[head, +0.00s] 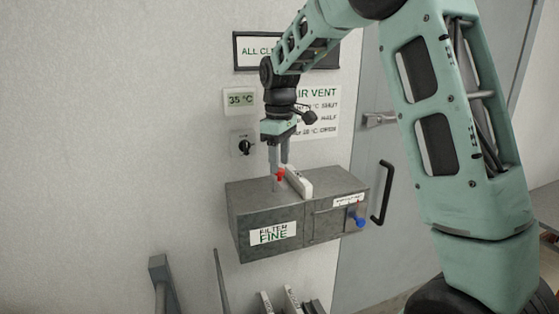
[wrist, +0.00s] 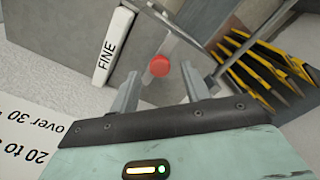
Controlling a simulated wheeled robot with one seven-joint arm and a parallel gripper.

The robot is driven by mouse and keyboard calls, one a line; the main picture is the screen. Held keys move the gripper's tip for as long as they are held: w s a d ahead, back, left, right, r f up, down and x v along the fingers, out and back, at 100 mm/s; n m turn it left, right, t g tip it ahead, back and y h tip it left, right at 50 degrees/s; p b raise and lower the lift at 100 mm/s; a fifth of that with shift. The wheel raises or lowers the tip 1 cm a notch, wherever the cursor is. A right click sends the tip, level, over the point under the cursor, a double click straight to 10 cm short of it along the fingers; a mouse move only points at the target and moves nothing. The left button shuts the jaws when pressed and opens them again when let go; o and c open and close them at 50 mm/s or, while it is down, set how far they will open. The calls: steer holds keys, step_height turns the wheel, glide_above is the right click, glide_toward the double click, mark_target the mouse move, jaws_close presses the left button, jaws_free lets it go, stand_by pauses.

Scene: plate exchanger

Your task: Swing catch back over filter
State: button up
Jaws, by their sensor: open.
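The grey box (head: 270,195) marked FILTER FINE is fixed to the wall. A white filter (head: 299,182) stands in its top; its edge reading FINE shows in the wrist view (wrist: 113,48). The catch's red knob (head: 280,174) is beside the filter, to its left in the head view and to its right in the wrist view (wrist: 159,66). My gripper (head: 280,172) points down over the box top. In the wrist view its open fingers (wrist: 163,88) are either side of the knob, with nothing visibly gripped.
A blue knob (head: 355,222) sticks out of the box front at the right. A black door handle (head: 382,193) is right of the box. Below stand more white-edged panels (head: 291,298); a rack with yellow-edged plates (wrist: 262,70) shows in the wrist view. A dial (head: 244,146) is on the wall.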

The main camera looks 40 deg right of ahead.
steer(key=shift+f, duration=0.95)
steer(key=shift+c, duration=0.4)
jaws_close()
